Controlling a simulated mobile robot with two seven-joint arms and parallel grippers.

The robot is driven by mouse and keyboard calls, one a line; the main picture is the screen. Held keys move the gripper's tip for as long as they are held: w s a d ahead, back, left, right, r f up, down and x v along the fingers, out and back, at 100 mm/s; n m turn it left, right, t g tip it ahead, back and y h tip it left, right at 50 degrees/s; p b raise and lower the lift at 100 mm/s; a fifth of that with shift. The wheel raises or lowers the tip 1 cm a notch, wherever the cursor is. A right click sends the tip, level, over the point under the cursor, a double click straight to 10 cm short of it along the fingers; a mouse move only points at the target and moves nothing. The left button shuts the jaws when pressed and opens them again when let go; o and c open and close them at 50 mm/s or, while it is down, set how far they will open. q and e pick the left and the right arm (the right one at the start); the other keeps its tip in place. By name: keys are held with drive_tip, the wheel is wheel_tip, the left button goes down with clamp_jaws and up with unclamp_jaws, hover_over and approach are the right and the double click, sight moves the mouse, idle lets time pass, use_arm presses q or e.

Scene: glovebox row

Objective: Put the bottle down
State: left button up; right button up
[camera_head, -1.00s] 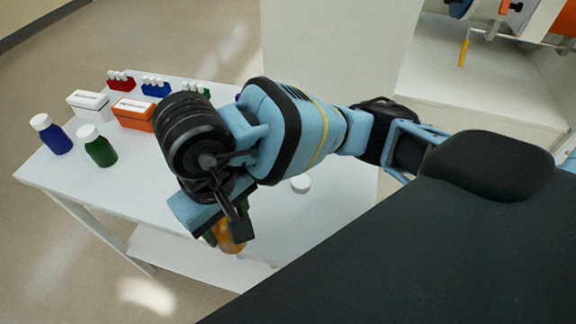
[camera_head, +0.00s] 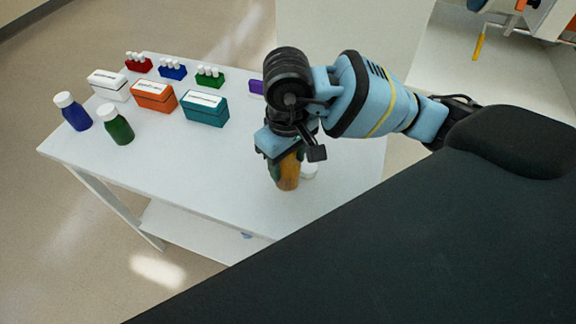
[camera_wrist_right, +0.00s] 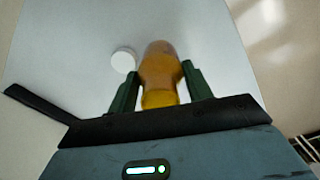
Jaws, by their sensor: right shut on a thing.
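An amber bottle (camera_head: 288,172) is between the fingers of my right gripper (camera_head: 284,160), over the right part of the white table (camera_head: 220,170). The right wrist view shows the bottle (camera_wrist_right: 159,75) between the two dark green fingers (camera_wrist_right: 158,90), which are shut on it. In the head view the gripper hides the bottle's upper part. I cannot tell whether its base touches the table. My left gripper is in neither view.
A white round cap (camera_head: 310,172) lies just right of the bottle. A blue bottle (camera_head: 75,115) and a green bottle (camera_head: 117,127) stand at the left. Several boxes, including an orange one (camera_head: 153,97) and a teal one (camera_head: 205,108), and vial racks line the back. The front middle is clear.

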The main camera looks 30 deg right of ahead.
drive_tip(key=shift+a+f, duration=0.1)
drive_tip(key=shift+f, duration=1.15)
drive_tip(key=shift+f, duration=0.2)
drive_tip(key=o, duration=1)
wheel_tip(320, 180, up, 11)
drive_tip(key=shift+r+p, duration=0.2)
drive_tip(key=shift+p, duration=0.1)
drive_tip(key=shift+o, duration=0.5)
drive_tip(key=shift+r, duration=0.5)
